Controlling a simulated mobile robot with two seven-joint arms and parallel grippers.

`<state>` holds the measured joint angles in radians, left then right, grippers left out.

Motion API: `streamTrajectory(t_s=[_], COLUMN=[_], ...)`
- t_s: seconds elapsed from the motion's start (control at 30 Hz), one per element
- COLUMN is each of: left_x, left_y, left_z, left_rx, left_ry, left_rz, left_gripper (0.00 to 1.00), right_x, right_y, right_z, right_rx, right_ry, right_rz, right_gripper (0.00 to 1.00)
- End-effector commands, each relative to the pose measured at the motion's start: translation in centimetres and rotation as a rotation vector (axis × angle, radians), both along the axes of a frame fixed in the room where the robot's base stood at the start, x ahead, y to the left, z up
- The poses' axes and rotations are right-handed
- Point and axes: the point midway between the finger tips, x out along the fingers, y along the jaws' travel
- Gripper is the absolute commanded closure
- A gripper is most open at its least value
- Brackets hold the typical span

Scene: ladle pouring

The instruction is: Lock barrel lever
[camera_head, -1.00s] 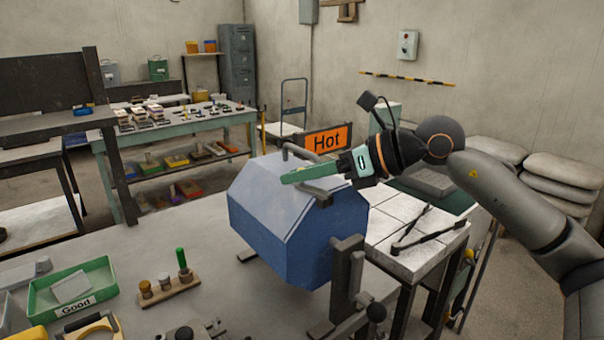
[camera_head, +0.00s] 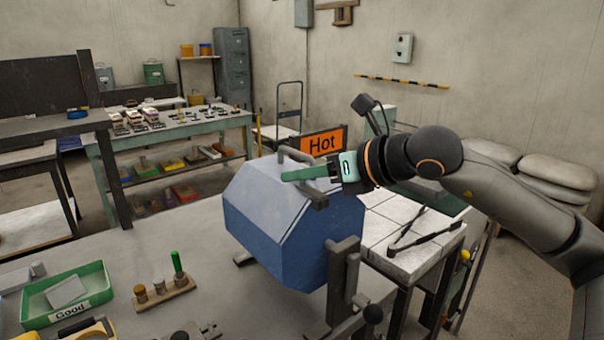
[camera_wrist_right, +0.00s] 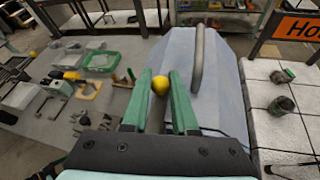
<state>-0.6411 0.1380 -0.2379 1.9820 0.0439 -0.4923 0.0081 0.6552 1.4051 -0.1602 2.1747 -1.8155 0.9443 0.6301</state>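The blue faceted barrel (camera_head: 285,225) stands on the grey table, with a bent grey handle (camera_head: 292,154) on top. The handle also shows in the right wrist view (camera_wrist_right: 197,60). My right gripper (camera_head: 300,173) is over the barrel's top, its green fingers pointing left beside the handle. In the right wrist view my right gripper (camera_wrist_right: 163,85) has its fingers apart, with a yellow ball knob (camera_wrist_right: 160,85) showing in the gap near the tips. I cannot tell whether the fingers touch it. My left gripper is not in view.
A dark upright stand (camera_head: 345,290) with a black knob is at the barrel's near right. A green tray (camera_head: 70,295) labelled Good and a wooden block with pegs (camera_head: 165,287) lie left. An orange Hot sign (camera_head: 323,143) stands behind.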

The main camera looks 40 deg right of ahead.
Motion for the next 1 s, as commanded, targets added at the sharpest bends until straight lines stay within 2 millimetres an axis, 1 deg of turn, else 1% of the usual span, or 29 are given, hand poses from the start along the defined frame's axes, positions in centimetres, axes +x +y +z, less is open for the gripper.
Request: streamTrajectory(t_s=[0.03, 0.27, 0.53, 0.67, 0.83, 0.9, 1.0], left_x=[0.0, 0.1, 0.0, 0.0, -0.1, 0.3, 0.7], left_y=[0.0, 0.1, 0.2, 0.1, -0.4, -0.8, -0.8], left_z=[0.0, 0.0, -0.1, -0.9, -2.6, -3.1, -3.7], left_rx=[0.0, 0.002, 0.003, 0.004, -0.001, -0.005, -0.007], left_ry=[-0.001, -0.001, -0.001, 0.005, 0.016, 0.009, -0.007], left_rz=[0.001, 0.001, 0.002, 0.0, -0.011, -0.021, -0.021], left_gripper=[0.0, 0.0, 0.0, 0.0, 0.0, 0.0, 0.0], right_x=[0.0, 0.0, 0.0, -0.5, -2.1, -2.8, -4.0], right_y=[-0.1, -0.1, -0.1, -0.4, -0.9, -1.2, -1.6], right_z=[0.0, 0.0, 0.0, -0.1, 0.3, 0.5, 1.0], right_rx=[-0.002, -0.002, -0.001, -0.003, -0.007, -0.004, -0.005], right_ry=[0.001, 0.001, 0.0, 0.0, -0.002, -0.003, -0.004], right_rz=[-0.003, 0.0, -0.001, -0.003, -0.004, -0.005, -0.005], right_gripper=[0.69, 0.44, 0.44, 0.44, 0.44, 0.44, 0.44])
